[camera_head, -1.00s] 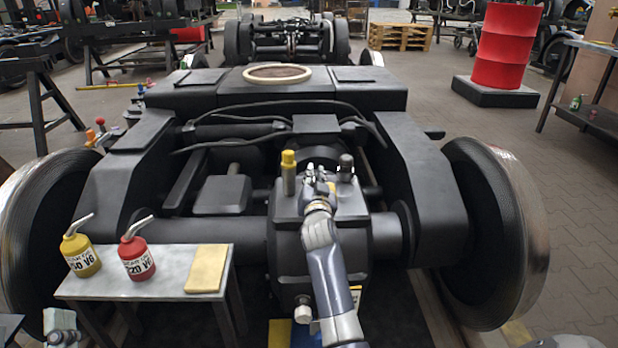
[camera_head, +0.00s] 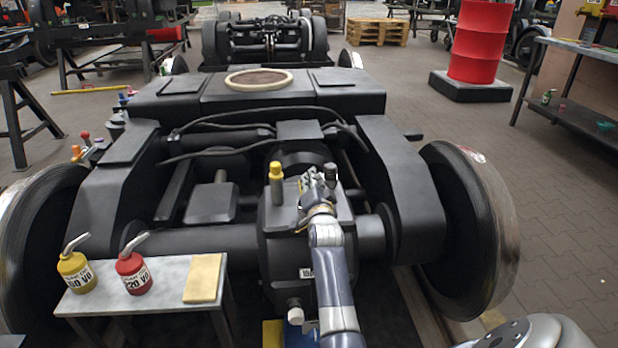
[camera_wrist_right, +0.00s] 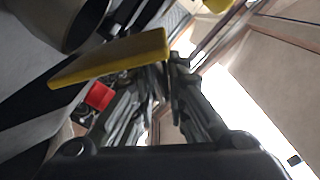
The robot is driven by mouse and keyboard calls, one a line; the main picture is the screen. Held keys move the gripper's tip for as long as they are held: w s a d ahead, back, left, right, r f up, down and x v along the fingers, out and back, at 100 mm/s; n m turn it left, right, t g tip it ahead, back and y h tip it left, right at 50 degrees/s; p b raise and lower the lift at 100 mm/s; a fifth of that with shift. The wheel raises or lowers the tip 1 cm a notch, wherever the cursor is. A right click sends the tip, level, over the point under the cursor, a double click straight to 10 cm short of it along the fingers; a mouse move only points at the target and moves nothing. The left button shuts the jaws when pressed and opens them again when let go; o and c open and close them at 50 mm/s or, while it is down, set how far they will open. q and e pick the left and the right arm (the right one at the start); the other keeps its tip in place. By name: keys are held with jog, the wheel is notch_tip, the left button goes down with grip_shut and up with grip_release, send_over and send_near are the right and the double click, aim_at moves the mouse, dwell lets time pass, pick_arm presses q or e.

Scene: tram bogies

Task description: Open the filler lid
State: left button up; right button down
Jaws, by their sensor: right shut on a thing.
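My right gripper (camera_head: 318,182) is over the top of the dark gearbox housing (camera_head: 280,235) in the middle of the bogie, between a yellow-capped post (camera_head: 276,180) and a grey knob (camera_head: 330,173). In the right wrist view, a flat yellow plate (camera_wrist_right: 120,60), apparently the filler lid, lies tilted at the fingers (camera_wrist_right: 165,95), which are shut on it. In the head view only a thin yellow sliver shows at the gripper's left side. The filler opening cannot be made out. My left gripper is not in view.
A small table (camera_head: 140,300) at front left carries a yellow oil can (camera_head: 76,272), a red oil can (camera_head: 133,273) and a tan cloth-like pad (camera_head: 204,278). Large wheels (camera_head: 465,230) flank the frame. A red drum (camera_head: 482,45) stands at back right.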

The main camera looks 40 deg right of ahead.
jog(key=shift+r+m+p, duration=0.15)
jog(key=shift+m+p, duration=0.35)
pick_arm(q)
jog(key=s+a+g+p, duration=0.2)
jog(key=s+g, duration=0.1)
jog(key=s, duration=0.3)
pick_arm(e)
jog(key=d+m, duration=0.1)
jog(key=s+m, duration=0.1)
jog(key=shift+d+r+m, duration=0.2)
jog(key=shift+d+m, duration=0.1)
jog(key=shift+d, duration=0.05)
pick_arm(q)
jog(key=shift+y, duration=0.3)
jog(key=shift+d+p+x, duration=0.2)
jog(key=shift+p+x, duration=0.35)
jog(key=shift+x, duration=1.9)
pick_arm(e)
jog(key=shift+s+d+f+m, duration=0.15)
jog(key=shift+s+d+m, duration=0.45)
jog(key=shift+m, duration=0.5)
jog(key=shift+s+d+f+m, duration=0.1)
jog(key=shift+s+d+m, duration=0.15)
jog(key=shift+d+m, duration=0.7)
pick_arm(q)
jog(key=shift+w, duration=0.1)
pick_arm(e)
jog(key=shift+a, duration=0.1)
jog(key=shift+r, duration=0.1)
